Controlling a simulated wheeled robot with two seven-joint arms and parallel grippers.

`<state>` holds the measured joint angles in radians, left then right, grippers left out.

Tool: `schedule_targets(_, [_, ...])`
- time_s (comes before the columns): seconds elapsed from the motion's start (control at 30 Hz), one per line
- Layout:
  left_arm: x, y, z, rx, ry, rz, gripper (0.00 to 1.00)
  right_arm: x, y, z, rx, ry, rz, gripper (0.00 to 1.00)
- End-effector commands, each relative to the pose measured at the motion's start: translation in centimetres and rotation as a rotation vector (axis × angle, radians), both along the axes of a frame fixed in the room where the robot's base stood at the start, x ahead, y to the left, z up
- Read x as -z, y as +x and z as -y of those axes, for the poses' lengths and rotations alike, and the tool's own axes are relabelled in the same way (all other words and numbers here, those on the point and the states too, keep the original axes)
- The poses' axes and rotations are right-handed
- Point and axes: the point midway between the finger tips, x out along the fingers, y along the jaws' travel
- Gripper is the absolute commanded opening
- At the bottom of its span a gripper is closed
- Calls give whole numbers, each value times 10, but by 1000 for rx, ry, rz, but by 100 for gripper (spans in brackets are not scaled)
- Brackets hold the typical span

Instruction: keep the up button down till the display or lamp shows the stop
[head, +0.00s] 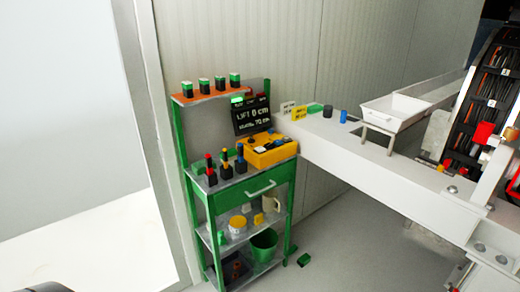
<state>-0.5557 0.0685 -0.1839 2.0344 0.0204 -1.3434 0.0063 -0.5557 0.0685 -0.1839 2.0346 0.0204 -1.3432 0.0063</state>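A black display board (252,115) stands at the back of the green rack and reads "LIFT 0 cm", with a smaller line below that seems to end in "70 cm". A small bright green patch (237,99) shows above the display, beside darker labels; I cannot tell whether it is a lit lamp. A yellow box (270,155) with dark buttons on top sits in front of the display. Its button markings are too small to read, so I cannot tell which is the up button. Neither of my grippers is in view.
The green rack (179,150) has a drawer (250,190) and lower shelves with a green bucket (264,245) and a mug (270,203). A green block (304,260) lies on the floor.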

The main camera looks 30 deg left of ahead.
Motion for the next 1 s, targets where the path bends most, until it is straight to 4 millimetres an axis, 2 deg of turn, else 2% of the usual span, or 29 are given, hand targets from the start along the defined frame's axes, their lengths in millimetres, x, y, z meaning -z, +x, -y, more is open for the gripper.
schedule_targets(0.37, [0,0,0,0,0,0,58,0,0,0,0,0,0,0])
schedule_targets(0.47, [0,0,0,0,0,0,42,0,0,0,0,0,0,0])
schedule_targets(0.67, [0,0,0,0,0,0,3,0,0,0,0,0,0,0])
schedule_targets(0.7, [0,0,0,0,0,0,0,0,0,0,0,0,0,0])
schedule_targets(1.0, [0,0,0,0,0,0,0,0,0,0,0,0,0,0])
